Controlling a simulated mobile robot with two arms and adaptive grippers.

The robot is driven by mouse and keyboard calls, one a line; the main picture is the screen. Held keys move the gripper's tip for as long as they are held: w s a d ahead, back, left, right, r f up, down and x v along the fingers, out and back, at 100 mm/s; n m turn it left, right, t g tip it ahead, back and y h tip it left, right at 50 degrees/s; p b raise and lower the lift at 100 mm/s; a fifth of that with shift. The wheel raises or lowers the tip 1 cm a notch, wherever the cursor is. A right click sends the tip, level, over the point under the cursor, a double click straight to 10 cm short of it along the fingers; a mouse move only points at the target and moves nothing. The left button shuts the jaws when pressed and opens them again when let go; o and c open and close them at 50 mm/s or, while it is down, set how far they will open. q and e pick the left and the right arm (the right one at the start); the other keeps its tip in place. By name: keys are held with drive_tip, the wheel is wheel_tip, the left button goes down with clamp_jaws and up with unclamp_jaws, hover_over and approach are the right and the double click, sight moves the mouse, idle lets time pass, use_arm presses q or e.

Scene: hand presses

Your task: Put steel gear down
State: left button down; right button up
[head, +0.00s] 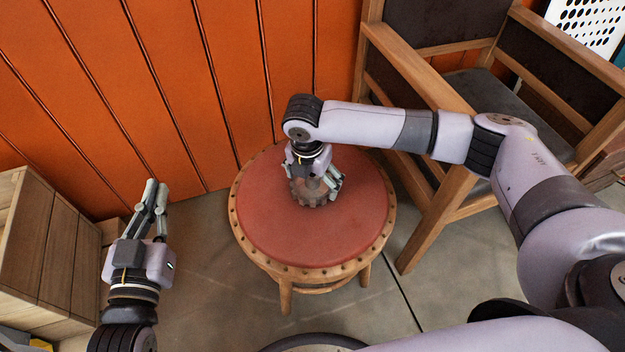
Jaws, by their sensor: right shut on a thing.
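The steel gear (309,201) is at the middle of the round red stool (275,235). My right gripper (316,187) points down over the stool and is shut on the gear. The fingers and wrist cover much of the gear; its toothed lower edge shows. The gear is at or just above the red seat; I cannot tell if it bears on it. My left gripper (157,186) is empty, off to the left of the stool, its fingers pointing up in the picture with a narrow gap between them.
The stool's studded wooden rim is clear, with bare red seat around the gear. A wooden armchair (440,205) stands close on the right, behind my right arm. An orange panelled wall (150,80) is behind. A wooden crate (50,240) stands at the left.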

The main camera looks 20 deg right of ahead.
idle(0.3)
drive_tip(key=o, duration=1.8)
drive_tip(key=shift+r, duration=0.1)
